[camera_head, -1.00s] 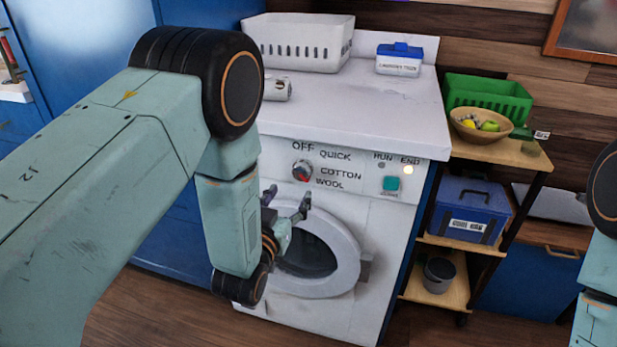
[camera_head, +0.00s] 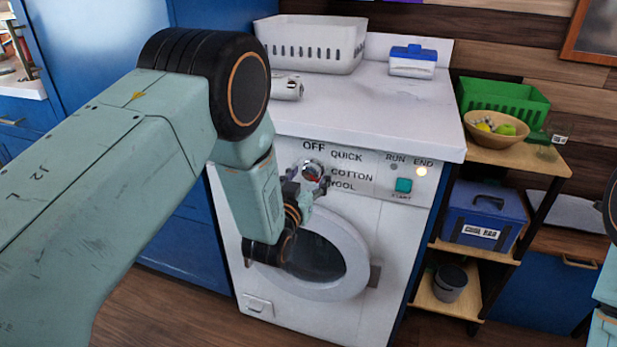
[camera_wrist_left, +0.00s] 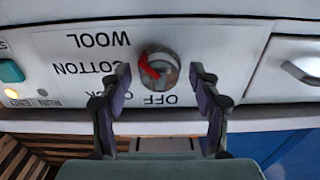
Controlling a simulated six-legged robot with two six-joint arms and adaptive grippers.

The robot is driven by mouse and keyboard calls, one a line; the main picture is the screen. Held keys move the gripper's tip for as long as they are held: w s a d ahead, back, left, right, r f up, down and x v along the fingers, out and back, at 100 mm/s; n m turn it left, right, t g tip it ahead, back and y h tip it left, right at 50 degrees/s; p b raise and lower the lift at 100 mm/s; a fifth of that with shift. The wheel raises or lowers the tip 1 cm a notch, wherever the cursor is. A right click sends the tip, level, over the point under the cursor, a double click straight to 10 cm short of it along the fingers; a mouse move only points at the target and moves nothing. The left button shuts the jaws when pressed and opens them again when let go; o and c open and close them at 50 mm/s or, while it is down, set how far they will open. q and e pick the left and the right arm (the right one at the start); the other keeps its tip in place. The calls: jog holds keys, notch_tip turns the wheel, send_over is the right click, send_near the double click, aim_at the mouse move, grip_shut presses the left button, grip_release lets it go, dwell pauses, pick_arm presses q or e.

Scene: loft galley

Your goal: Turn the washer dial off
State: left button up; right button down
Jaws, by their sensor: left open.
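The white washer (camera_head: 395,225) stands ahead. Its round silver dial (camera_head: 312,170) is on the front panel, ringed by the labels OFF, QUICK, COTTON and WOOL. In the left wrist view, upside down, the dial (camera_wrist_left: 166,82) shows a red pointer (camera_wrist_left: 148,66) on its WOOL and COTTON side, away from OFF. My left gripper (camera_head: 308,186) is open at the panel and partly covers the dial and the WOOL label. In the wrist view its fingertips (camera_wrist_left: 160,76) stand either side of the dial with small gaps. My right gripper is out of view.
A green START button (camera_head: 403,185) and a glowing END light (camera_head: 421,171) are right of the dial. The round door (camera_head: 357,262) is below. The white worktop (camera_head: 375,105) juts above, holding a white basket (camera_head: 312,45). A wooden shelf cart (camera_head: 540,158) stands at right.

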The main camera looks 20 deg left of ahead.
pick_arm(q)
jog(key=shift+c, duration=0.6)
jog(key=c, duration=1.1)
jog(key=shift+o, duration=0.2)
